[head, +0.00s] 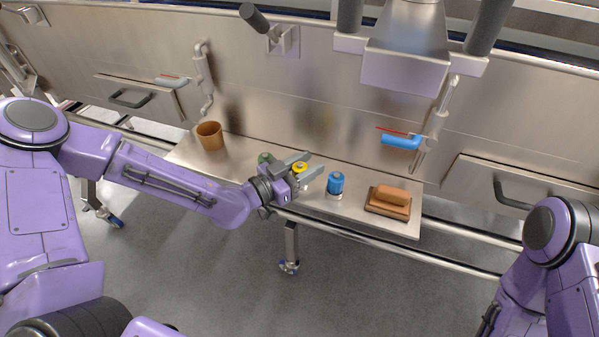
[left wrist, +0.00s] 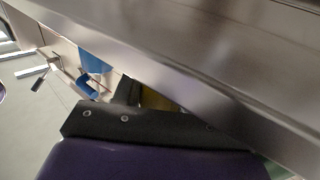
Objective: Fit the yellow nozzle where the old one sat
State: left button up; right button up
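The yellow nozzle (head: 300,167) is over the metal bench, between the two fingers of my left gripper (head: 315,163). The fingers lie on both sides of it; whether they press on it is unclear. The nozzle's lower part is hidden. A yellow patch (left wrist: 158,98) shows partly hidden in the left wrist view. A blue-topped cylinder (head: 336,184) stands to the right of the gripper, and a green piece (head: 264,158) shows behind it. A blue cylindrical fitting (head: 401,142) with a thin red line is at the pipe on the right wall. My right gripper is out of view.
The metal bench (head: 240,158) runs along the tunnel wall. A brown cup (head: 209,136) stands at its left end and a brown brush-like block (head: 389,201) at its right end. A metal hood (head: 405,60) hangs above. Bare bench lies between the cup and the green piece.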

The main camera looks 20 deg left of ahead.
pick_arm(q)
grip_shut()
jog(key=shift+r+p, duration=1.15)
jog(key=shift+r, duration=0.4)
